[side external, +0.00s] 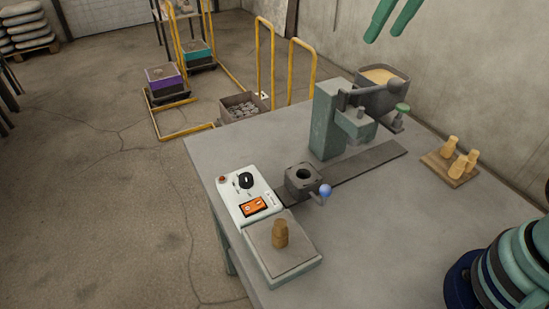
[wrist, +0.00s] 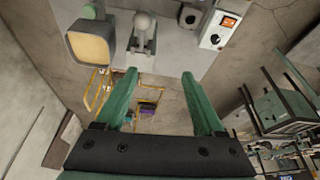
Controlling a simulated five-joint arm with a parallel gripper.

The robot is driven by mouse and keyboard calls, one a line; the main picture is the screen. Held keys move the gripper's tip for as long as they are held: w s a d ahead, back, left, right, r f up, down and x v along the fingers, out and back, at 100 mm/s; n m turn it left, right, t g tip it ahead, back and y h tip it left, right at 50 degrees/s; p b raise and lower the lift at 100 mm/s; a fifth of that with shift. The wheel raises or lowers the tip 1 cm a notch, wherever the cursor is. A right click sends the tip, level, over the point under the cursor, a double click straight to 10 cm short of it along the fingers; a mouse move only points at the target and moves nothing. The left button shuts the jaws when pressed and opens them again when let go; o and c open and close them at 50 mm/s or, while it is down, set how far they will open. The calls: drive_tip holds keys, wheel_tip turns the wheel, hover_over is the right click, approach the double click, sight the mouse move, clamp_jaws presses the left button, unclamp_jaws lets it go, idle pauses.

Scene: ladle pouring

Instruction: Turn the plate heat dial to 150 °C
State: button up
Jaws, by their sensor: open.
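The plate heat dial (side external: 245,180) is a black knob on a white control panel (side external: 232,199), with an orange display (side external: 253,206) beside it. Its setting is too small to read. The panel adjoins the flat heating plate (side external: 290,258), on which a brown peg-shaped piece (side external: 280,233) stands upright. In the wrist view the dial (wrist: 214,39) and orange display (wrist: 229,22) show near the top right. My gripper (side external: 384,36) has green fingers and hangs high at the top of the side view, well away from the dial. Its fingers (wrist: 158,73) are apart with nothing between them.
A dark block with a round hole (side external: 303,178) and a blue-knobbed handle stands beside the panel. Behind it are a green press (side external: 335,125) and a bin of tan material (side external: 383,77). Wooden pieces stand on a board (side external: 450,170) at right.

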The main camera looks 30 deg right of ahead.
drive_tip(key=w+a+n+g, duration=0.1)
drive_tip(key=w+a+g, duration=0.1)
drive_tip(key=w+a, duration=0.4)
drive_tip(key=n+g, duration=0.2)
hover_over(246, 176)
wheel_tip(246, 176, down, 6)
drive_tip(key=shift+h, duration=0.3)
wheel_tip(246, 176, down, 25)
drive_tip(key=shift+r, duration=0.2)
drive_tip(key=shift+c, duration=0.3)
clamp_jaws()
